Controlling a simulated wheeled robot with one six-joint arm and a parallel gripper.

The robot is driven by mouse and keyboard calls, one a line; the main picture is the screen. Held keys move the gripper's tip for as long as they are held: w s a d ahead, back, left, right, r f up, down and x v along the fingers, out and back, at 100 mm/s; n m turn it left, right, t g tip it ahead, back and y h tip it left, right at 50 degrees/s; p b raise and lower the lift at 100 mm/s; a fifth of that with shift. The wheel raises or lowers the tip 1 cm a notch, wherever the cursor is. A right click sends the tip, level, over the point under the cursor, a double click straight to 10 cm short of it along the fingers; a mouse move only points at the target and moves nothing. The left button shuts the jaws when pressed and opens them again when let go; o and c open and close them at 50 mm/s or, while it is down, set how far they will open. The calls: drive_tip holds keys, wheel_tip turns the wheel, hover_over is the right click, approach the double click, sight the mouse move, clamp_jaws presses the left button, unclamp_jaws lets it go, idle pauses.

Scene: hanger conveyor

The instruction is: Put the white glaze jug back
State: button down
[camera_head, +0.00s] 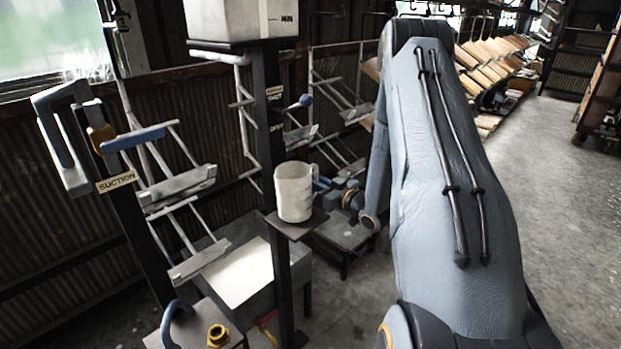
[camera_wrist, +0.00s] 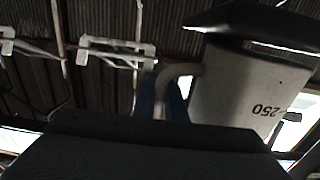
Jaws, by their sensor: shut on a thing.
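The white jug (camera_head: 293,192) stands upright on, or just over, a small dark square shelf (camera_head: 297,226) on a post. In the wrist view, which is upside down, the jug (camera_wrist: 240,90) shows an inverted "250" mark, with the dark shelf (camera_wrist: 255,25) against its base. My gripper (camera_wrist: 163,98) has its blue fingers on either side of the jug's handle (camera_wrist: 182,70) and is shut on it. In the head view my gripper (camera_head: 321,184) is small and partly hidden at the jug's right side.
A white box (camera_head: 240,18) sits on a stand above and left of the jug. Open floor (camera_head: 555,190) lies right.

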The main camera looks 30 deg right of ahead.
drive_tip(key=shift+f, duration=0.35)
drive_tip(key=shift+f, duration=0.1)
drive_tip(key=c, duration=1.8)
unclamp_jaws()
drive_tip(key=shift+f, duration=0.1)
drive_tip(key=b+v, duration=0.4)
drive_tip(key=v, duration=0.8)
